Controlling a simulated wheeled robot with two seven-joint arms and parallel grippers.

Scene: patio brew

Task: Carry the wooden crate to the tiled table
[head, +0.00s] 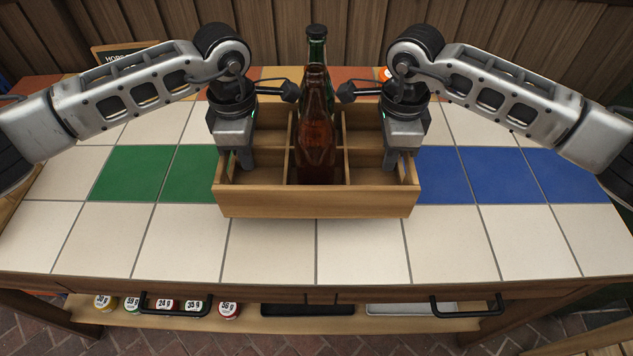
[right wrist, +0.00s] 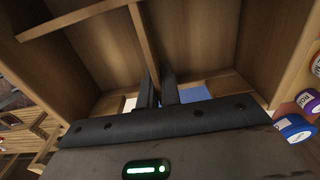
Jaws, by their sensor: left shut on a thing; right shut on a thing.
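The wooden crate (head: 316,205) is over the middle of the tiled table (head: 270,250), between the green tiles and the blue tiles. I cannot tell whether its base touches the tiles. A brown bottle (head: 315,140) stands upright in a middle compartment, and a greener bottle is mostly hidden behind it. My left gripper (head: 240,160) is shut on the crate's left end. My right gripper (head: 399,160) is shut on its right end. In the right wrist view the fingers (right wrist: 157,92) close on the crate's wall, with empty compartments showing.
White tiles are clear in front of the crate and on both sides. Several small weight-labelled jars (head: 165,304) and dark and pale trays lie on the shelf below. A small dark sign (head: 122,54) stands at the back left. A wooden fence (head: 280,35) closes the rear.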

